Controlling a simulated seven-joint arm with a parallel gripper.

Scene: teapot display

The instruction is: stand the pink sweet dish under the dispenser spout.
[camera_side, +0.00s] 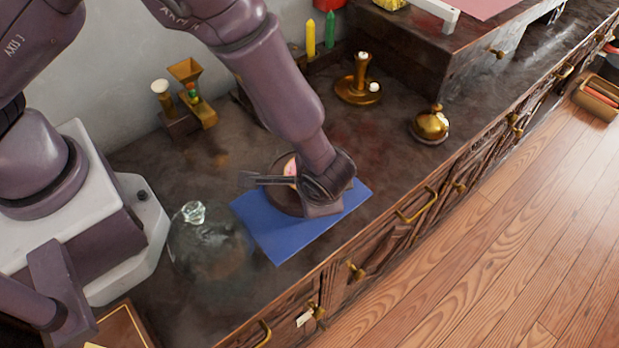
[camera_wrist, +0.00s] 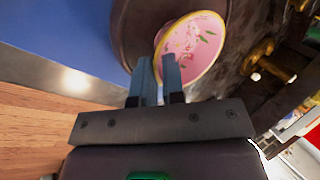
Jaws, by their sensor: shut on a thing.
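The pink sweet dish (camera_wrist: 198,42) shows in the wrist view as a tilted pink oval with a yellow rim and a floral pattern. My gripper (camera_wrist: 157,62) is shut on its near-left rim, which partly hides between the fingers. In the side view only a small pink part of the dish (camera_side: 290,168) shows behind my wrist. It is over a dark round board (camera_side: 283,201) on a blue cloth (camera_side: 267,233); I cannot tell whether it touches the board. The dispenser (camera_side: 190,90), a brass funnel on a stand with coloured sweets, stands at the back left.
A clear glass dome (camera_side: 200,245) stands left of the cloth. A brass stamp-like stand (camera_side: 360,88) and a brass bell (camera_side: 430,125) are to the right. Yellow and green candles (camera_side: 320,32) stand at the back. The counter between cloth and dispenser looks mostly clear.

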